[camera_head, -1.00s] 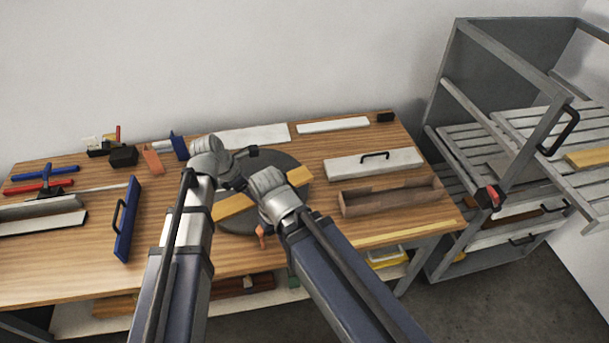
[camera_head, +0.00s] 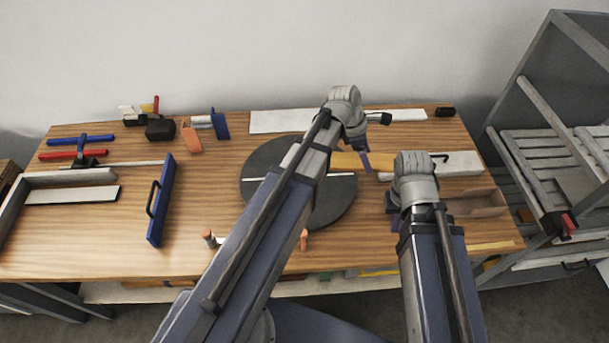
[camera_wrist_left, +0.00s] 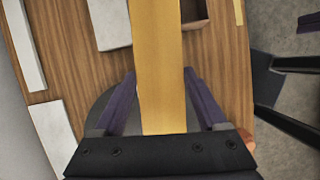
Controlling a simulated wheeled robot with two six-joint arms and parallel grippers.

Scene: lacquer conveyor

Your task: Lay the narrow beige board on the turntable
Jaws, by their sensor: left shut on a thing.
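The narrow beige board (camera_head: 346,161), yellowish tan here, lies across the jaws of my left gripper (camera_head: 367,160). In the left wrist view the board (camera_wrist_left: 160,60) runs between the two purple fingers, which are shut on it. The round dark grey turntable (camera_head: 265,170) is at the middle of the table, with a thin pale line across it, partly hidden by my left arm. The board is at the turntable's right edge and extends right; its height is unclear. My right gripper (camera_head: 391,203) is just below the board's right part, its jaws mostly hidden.
A white board with a black handle (camera_head: 460,162) and an open brown box (camera_head: 485,203) are on the right. A blue handled board (camera_head: 162,200) stands left. Long white strips (camera_head: 270,121) lie at the back. Wood between the blue board and turntable is mostly clear.

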